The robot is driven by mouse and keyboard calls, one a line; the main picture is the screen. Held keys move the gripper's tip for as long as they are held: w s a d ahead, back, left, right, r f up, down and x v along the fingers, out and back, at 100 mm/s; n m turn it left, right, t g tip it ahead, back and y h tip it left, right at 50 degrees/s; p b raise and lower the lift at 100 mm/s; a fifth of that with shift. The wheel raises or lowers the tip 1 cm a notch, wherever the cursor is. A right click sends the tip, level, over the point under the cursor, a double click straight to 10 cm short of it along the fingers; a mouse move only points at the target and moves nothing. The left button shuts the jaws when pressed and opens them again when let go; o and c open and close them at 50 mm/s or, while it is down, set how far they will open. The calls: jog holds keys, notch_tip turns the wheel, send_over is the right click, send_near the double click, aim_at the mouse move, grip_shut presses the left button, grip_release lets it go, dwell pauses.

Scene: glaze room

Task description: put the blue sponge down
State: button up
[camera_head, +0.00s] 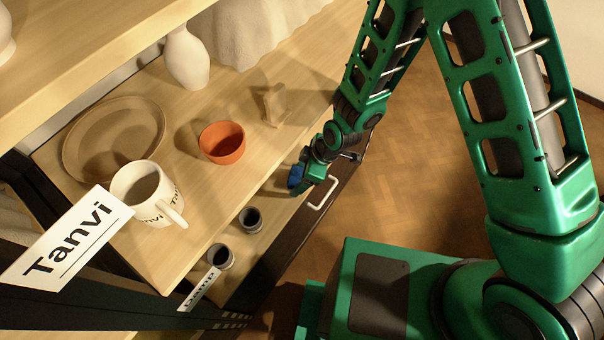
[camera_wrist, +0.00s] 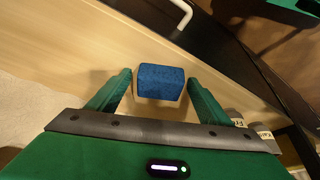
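The blue sponge (camera_wrist: 160,80) is a small dark blue block between the two green fingers of my gripper (camera_wrist: 160,77) in the wrist view. A narrow gap shows on each side of it, so the fingers look open around it. In the head view, the sponge (camera_head: 295,176) shows at the end of my gripper (camera_head: 301,172), at the lower shelf board (camera_head: 272,208) near its front edge. Whether the sponge rests fully on the board is hard to tell.
On the upper board stand a terracotta bowl (camera_head: 222,143), a white mug (camera_head: 148,194), a plate (camera_head: 113,140) and a vase (camera_head: 186,58). Two dark-filled cups (camera_head: 250,220) (camera_head: 220,256) stand on the lower board. A pale handle (camera_head: 322,193) juts out near my gripper.

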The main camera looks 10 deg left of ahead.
jog(key=shift+r, duration=0.1)
jog(key=v, duration=1.2)
jog(key=shift+d, duration=0.15)
jog(key=w+d+r+m+h, duration=0.15)
jog(key=d+r+m, duration=0.3)
jog(key=d, duration=0.55)
jog(key=w+d+r+m+t+h, duration=0.1)
jog(key=w+d+r+m, duration=0.15)
jog(key=d+r, duration=0.55)
jog(key=w+d+r+m+h, duration=0.1)
jog(key=d+r+m, duration=0.3)
jog(key=d, duration=0.9)
jog(key=s+d+r+m, duration=0.4)
jog(key=s+d+m, duration=0.2)
jog(key=s, duration=0.3)
jog(key=s+d+r+m+g, duration=0.1)
jog(key=s+d+r+m, duration=0.3)
jog(key=s+d+m, duration=0.3)
jog(key=s+d, duration=0.2)
jog(key=s, duration=0.1)
jog(key=shift+d+r+h, duration=0.25)
jog(key=shift+d+h, duration=0.05)
jog(key=shift+h, duration=0.05)
